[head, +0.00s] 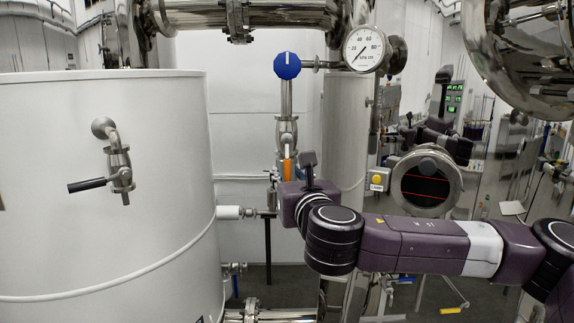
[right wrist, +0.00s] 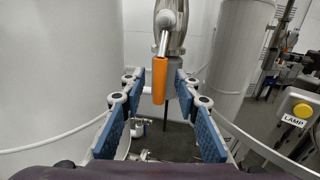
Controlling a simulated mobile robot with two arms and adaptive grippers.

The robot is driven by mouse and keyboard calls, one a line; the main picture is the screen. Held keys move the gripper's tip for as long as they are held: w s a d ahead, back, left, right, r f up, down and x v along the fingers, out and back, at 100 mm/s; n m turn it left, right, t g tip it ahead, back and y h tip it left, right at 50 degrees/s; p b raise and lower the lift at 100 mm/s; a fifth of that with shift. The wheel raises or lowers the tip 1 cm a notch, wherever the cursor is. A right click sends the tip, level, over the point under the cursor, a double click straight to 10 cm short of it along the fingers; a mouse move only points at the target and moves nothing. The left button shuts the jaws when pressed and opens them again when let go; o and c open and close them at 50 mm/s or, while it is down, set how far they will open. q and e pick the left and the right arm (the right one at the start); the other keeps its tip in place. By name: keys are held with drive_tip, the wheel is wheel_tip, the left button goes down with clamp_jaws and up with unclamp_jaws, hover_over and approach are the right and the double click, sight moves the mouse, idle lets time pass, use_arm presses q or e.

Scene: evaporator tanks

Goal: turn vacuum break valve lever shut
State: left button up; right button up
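The vacuum break valve (head: 287,133) is a steel valve on a vertical pipe below a blue knob. Its orange lever (head: 287,168) hangs down, partly hidden behind my wrist in the head view. In the right wrist view the orange lever (right wrist: 160,80) points down in the centre. My right gripper (head: 277,187) is mostly hidden behind its own wrist in the head view. In the right wrist view its blue finger pads (right wrist: 160,92) are spread apart, one on each side of the lever, with gaps on both sides. I cannot tell how far the lever reaches between them. My left gripper is not in view.
A large white tank (head: 110,245) with a black-handled valve (head: 117,170) stands at left. A blue knob (head: 287,66) and a pressure gauge (head: 365,49) are above. A yellow lamp button (right wrist: 302,110) is at right in the wrist view. A white column (head: 345,125) stands behind the lever.

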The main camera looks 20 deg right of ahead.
drive_tip(key=shift+w, duration=0.7)
drive_tip(key=shift+c, duration=0.6)
clamp_jaws()
